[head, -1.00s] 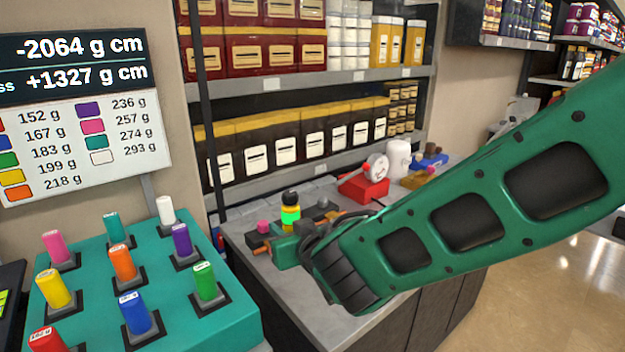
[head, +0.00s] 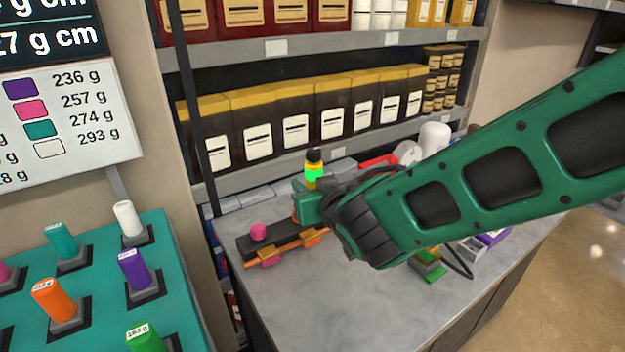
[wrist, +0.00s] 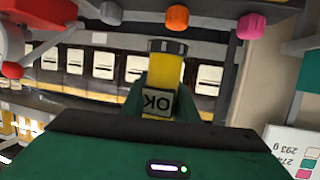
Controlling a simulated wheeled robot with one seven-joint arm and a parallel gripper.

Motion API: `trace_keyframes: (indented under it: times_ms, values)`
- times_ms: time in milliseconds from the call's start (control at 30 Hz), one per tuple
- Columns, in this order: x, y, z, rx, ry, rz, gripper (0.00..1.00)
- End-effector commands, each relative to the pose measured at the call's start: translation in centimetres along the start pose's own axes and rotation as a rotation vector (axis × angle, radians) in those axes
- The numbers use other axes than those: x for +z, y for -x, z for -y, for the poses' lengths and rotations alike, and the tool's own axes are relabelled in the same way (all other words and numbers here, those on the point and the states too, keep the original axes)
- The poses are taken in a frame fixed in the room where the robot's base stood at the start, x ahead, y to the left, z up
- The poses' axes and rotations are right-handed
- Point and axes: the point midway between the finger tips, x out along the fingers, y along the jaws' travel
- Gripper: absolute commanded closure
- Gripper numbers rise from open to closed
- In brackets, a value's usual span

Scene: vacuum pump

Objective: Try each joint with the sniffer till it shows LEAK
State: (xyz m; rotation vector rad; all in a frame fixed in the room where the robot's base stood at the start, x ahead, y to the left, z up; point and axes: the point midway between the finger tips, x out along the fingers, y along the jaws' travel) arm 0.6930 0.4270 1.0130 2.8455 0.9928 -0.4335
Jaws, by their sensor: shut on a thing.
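My gripper (wrist: 162,102) is shut on the sniffer (wrist: 168,72), a small yellow body with a dark cap. In the wrist view its label reads OK, upside down. In the head view the sniffer (head: 314,172) stands upright above the bench with a lit green band. My gripper (head: 309,206) is partly hidden by my arm.
A white cylinder (head: 434,138) and a round dial stand behind my arm. Dark boxes (head: 296,130) line the shelf behind the bench. A teal rack (head: 100,285) of coloured blocks stands at left. The front of the grey bench (head: 330,300) is clear.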

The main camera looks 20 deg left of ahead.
Motion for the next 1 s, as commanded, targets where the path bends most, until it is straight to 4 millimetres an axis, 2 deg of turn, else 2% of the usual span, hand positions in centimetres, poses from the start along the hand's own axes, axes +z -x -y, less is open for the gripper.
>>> trace_keyframes:
  times_ms: [633, 1000]
  values:
    - [5.0, -1.5, -0.3, 0.004, 0.0, 0.001, 1.0]
    - [6.1, -1.9, -0.3, 0.004, -0.001, -0.001, 1.0]
